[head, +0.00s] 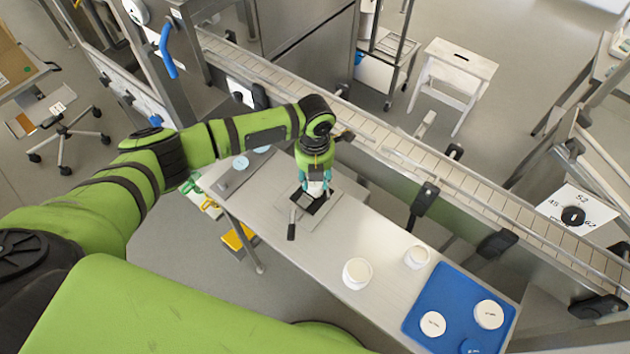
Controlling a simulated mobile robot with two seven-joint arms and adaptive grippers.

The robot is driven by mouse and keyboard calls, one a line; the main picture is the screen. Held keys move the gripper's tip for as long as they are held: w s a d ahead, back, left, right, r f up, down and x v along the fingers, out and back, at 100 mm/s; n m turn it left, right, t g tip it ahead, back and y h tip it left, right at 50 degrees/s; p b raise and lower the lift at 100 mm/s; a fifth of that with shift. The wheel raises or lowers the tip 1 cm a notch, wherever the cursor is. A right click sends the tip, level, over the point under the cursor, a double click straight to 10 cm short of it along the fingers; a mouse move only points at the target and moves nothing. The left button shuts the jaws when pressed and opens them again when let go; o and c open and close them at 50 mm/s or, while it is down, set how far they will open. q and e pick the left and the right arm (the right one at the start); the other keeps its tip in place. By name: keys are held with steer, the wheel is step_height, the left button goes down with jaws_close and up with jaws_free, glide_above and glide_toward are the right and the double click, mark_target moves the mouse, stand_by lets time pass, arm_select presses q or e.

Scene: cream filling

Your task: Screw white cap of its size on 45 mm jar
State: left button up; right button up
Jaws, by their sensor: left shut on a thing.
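My left gripper (315,186) points down over a black clamp (305,203) on the steel table. Its teal fingertips are shut on a small white piece (315,188) at the clamp. The fingers hide most of it, so I cannot tell cap from jar there. A white jar (357,273) and a smaller white jar (416,257) stand on the table to the right. Two white caps with dark print, one nearer (433,323) and one farther right (488,314), lie on a blue tray (425,290). My right gripper is not in view.
A blue cap (470,346) lies at the tray's near edge. The clamp's dark handle (291,231) sticks out toward me. A conveyor (400,145) runs behind the table. Pale blue discs (240,162) lie at the table's left end. Bare table separates the clamp from the jars.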

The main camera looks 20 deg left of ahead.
arm_select(q)
steer(key=m+b, duration=0.1)
steer(key=m, duration=0.2)
steer(key=shift+f+m, duration=0.15)
steer(key=shift+m, duration=0.15)
steer(key=shift+m+b, duration=0.3)
steer(key=shift+m, duration=0.8)
steer(key=o, duration=1)
